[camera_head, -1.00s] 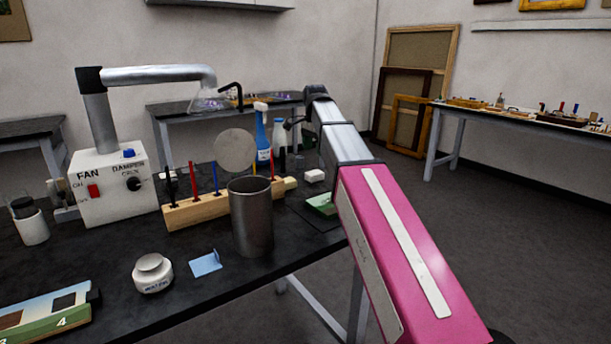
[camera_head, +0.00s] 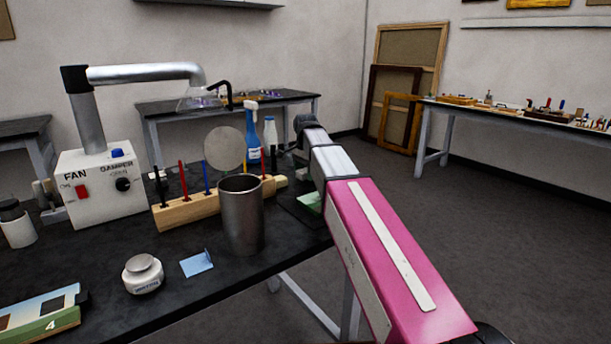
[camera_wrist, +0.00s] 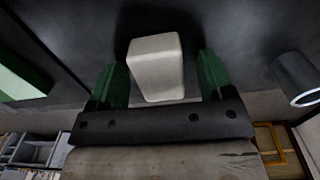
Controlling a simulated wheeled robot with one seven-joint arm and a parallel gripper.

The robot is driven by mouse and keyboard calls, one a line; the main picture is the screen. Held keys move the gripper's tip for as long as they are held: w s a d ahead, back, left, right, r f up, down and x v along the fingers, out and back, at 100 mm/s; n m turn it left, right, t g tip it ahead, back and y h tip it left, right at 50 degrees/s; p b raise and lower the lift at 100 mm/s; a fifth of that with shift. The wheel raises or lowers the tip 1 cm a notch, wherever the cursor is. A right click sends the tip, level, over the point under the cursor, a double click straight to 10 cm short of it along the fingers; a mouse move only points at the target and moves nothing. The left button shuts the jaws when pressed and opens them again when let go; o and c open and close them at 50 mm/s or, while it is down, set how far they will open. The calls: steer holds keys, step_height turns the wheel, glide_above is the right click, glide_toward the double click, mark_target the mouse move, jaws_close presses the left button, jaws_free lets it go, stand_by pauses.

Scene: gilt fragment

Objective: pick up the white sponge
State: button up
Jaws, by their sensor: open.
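The white sponge (camera_wrist: 157,68) is a pale block on the dark tabletop in the wrist view. My gripper (camera_wrist: 161,75) is open, with one green finger to the left of the sponge and one to the right. The sponge lies between the fingers, with a visible gap on each side. How high the fingertips are above the table is hard to tell. In the head view my arm hides the sponge, and my gripper is mostly hidden too.
A wooden rack (camera_head: 189,211) with coloured pegs, a metal cup (camera_head: 241,222) and a blue bottle (camera_head: 253,150) stand near my arm. In the wrist view a grey cylinder (camera_wrist: 295,78) is at right.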

mark_target(306, 170)
steer(key=c, duration=1)
steer(key=shift+r, duration=0.1)
steer(key=shift+r, duration=0.55)
step_height(306, 170, up, 3)
steer(key=shift+f, duration=0.2)
steer(key=s+a+r, duration=0.4)
steer(key=s+a, duration=0.1)
steer(key=s+a+r, duration=0.3)
steer(key=shift+s+a, duration=0.1)
steer(key=shift+a, duration=0.1)
